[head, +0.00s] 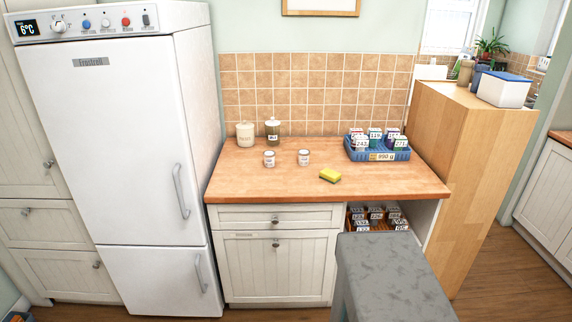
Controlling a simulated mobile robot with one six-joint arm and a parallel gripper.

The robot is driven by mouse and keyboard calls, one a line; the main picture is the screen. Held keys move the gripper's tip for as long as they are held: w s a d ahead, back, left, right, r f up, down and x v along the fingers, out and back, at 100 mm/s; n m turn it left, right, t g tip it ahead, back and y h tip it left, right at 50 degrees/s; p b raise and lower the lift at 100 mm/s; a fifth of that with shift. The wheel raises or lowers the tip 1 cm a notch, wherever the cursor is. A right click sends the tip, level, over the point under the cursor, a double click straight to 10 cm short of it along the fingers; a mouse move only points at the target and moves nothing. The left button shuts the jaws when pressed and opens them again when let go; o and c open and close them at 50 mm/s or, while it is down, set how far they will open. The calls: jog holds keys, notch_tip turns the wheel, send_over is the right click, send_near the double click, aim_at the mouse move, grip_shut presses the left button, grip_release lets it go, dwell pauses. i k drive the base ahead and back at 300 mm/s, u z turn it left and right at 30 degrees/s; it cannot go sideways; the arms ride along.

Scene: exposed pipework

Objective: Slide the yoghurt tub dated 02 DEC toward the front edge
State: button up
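Two small white tubs stand upright on the wooden worktop (235,180) in the head view. The left tub (269,159) and the right tub (304,158) are a short gap apart, with bare wood between them and the front edge. Their printing is too small to read, so I cannot tell which one is dated 02 DEC, or whether either is. My gripper is not in view.
A yellow-green sponge (330,176) lies right of the tubs, nearer the front edge. Two jars (245,135) (272,131) stand behind them. A blue crate (377,155) of numbered items is at the right. A tall white fridge (120,150) borders the left.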

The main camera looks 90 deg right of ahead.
aim_at(303, 155)
jog(key=z, duration=0.05)
jog(key=i, duration=0.65)
jog(key=u, duration=0.6)
jog(key=k, duration=0.1)
jog(key=z, duration=2.95)
jog(key=i, duration=0.6)
jog(key=u, duration=0.05)
